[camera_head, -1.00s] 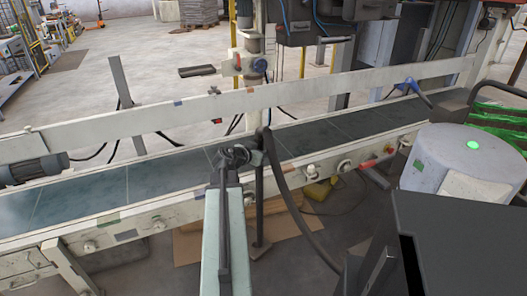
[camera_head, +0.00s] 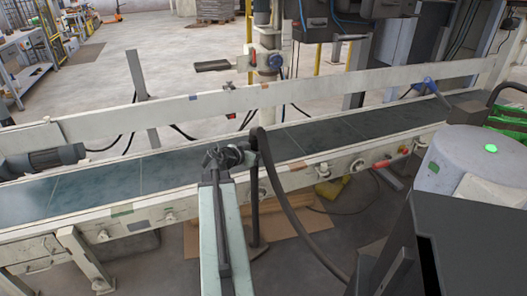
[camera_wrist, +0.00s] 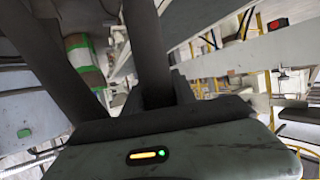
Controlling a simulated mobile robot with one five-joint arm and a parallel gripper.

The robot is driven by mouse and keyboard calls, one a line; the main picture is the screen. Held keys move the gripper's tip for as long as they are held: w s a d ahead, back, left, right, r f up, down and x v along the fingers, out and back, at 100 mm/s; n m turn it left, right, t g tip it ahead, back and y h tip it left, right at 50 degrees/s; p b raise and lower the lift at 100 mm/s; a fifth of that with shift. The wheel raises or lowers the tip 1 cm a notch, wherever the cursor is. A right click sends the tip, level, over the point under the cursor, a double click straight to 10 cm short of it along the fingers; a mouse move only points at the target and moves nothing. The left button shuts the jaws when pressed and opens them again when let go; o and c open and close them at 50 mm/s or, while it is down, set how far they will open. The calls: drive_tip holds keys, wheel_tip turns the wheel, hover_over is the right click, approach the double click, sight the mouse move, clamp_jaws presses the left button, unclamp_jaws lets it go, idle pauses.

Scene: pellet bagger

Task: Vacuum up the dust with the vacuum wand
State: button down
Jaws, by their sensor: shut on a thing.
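My gripper (camera_head: 232,155) is shut on the vacuum wand (camera_head: 255,200), a dark upright tube in front of the conveyor. Its lower end is near the floor, beside the conveyor's front rail. A dark hose (camera_head: 292,208) arches from the wand's top down to the right. In the wrist view, a thick dark tube (camera_wrist: 147,45) rises from the gripper, and another dark tube runs at the left. I cannot make out any dust in these views. The jaw tips are hard to see.
A conveyor with a dark belt (camera_head: 115,178) and pale rails crosses the view. A grey drum-like canister (camera_head: 455,160) with a green light stands at the right. Flat brown cardboard (camera_head: 300,230) and a yellow object (camera_head: 330,188) lie under the conveyor. Open floor shows behind it.

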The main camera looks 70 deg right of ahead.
drive_tip(key=w+a, duration=0.7)
drive_tip(key=w, duration=0.2)
drive_tip(key=shift+w+a, duration=0.15)
drive_tip(key=shift+a, duration=0.15)
idle(0.6)
idle(0.4)
